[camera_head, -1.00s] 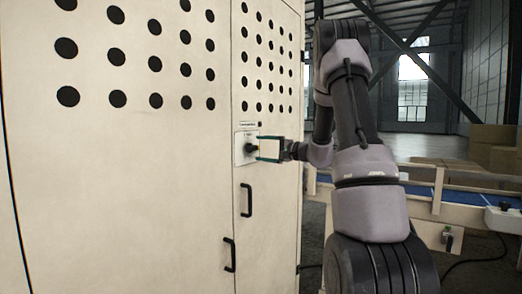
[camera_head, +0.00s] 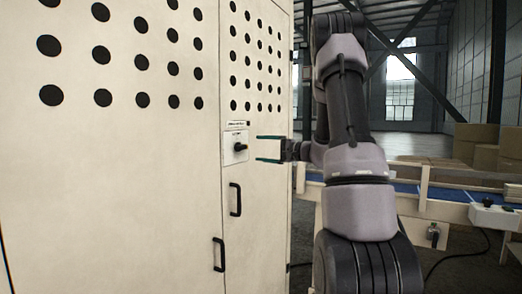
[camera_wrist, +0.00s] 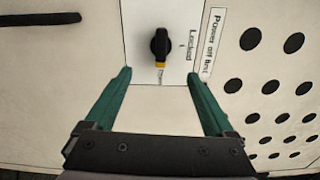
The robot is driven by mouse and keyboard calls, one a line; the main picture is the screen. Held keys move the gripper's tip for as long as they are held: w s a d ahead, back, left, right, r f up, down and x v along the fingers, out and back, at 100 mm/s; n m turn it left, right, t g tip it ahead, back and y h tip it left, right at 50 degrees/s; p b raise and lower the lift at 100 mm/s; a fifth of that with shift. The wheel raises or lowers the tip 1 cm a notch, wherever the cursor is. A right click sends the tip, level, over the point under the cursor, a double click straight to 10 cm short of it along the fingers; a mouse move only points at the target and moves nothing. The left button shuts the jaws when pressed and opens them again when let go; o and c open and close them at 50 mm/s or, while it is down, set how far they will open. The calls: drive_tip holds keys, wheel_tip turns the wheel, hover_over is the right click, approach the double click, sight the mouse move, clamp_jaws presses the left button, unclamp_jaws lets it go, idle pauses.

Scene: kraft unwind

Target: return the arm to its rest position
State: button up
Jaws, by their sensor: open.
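My gripper (camera_head: 268,149) is open and empty, with two green fingers pointing at the cream cabinet (camera_head: 110,190). In the head view its tips are a short way to the right of a black rotary knob (camera_head: 240,147) on a white switch plate (camera_head: 230,157), apart from it. In the wrist view the knob (camera_wrist: 160,45) shows beyond and between the fingertips (camera_wrist: 160,80). A label there reads "Locked" beside the knob, and another strip starts "Power off". My arm fills the middle right of the head view, bent upright.
The cabinet has black door handles (camera_head: 235,199) below the switch and rows of round black holes above. A conveyor with a blue belt (camera_head: 410,188) runs behind my arm at the right. Cardboard boxes (camera_head: 475,145) stand behind it. Open floor lies farther back.

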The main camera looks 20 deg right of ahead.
idle(0.3)
drive_tip(key=s+a+r+n+g, duration=0.3)
drive_tip(key=s+a+n+g, duration=0.35)
drive_tip(key=s+a, duration=0.95)
drive_tip(key=s+d+h, duration=0.2)
drive_tip(key=s+h, duration=0.2)
drive_tip(key=s, duration=0.5)
drive_tip(key=s+d+h, duration=0.2)
drive_tip(key=s+h, duration=0.3)
drive_tip(key=s, duration=0.4)
drive_tip(key=shift+s, duration=0.15)
drive_tip(key=shift+f+g, duration=0.1)
drive_tip(key=shift+g, duration=0.15)
